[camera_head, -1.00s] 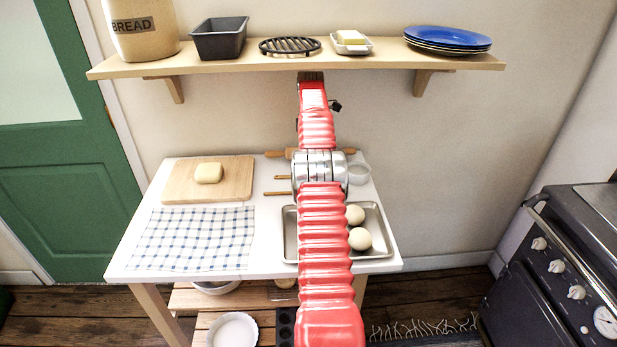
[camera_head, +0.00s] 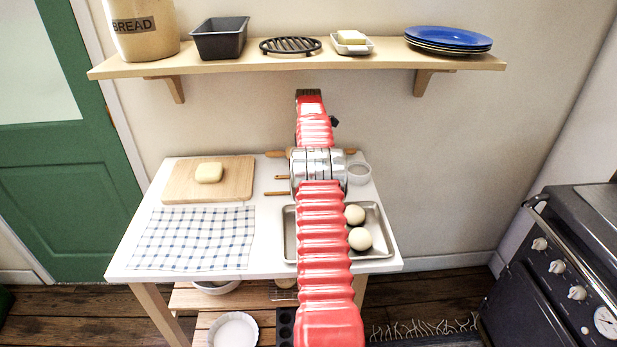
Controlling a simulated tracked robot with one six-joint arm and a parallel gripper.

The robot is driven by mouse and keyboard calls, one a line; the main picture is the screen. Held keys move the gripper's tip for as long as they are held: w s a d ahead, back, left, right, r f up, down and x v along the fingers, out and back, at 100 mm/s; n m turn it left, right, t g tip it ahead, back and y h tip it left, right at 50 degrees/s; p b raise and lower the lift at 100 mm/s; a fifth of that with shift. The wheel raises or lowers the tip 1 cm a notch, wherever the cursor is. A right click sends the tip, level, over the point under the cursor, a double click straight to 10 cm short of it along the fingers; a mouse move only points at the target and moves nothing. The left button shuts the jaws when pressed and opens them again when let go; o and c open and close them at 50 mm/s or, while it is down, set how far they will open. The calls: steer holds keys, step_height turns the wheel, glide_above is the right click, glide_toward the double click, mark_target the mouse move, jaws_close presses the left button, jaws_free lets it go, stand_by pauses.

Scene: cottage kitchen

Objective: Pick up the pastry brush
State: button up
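Two thin wooden handles, an upper one (camera_head: 282,177) and a lower one (camera_head: 276,193), stick out to the left from behind my arm on the white table. Either could belong to the pastry brush, but their other ends are hidden and I cannot tell which. My red arm reaches forward over the table. My gripper (camera_head: 309,94) is at its far end, a dark tip in front of the wall just below the shelf. It appears apart from the handles. Its fingers are too small and foreshortened to show whether they are open or shut.
A rolling pin (camera_head: 275,154) lies at the table's back, partly hidden. A glass bowl (camera_head: 359,173) stands right of my arm. A metal tray (camera_head: 378,245) holds dough balls. A cutting board (camera_head: 236,180) and checked cloth (camera_head: 192,238) lie left. A shelf (camera_head: 223,63) hangs above.

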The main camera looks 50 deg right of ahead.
steer(key=shift+c, duration=0.2)
jaws_close()
stand_by(0.5)
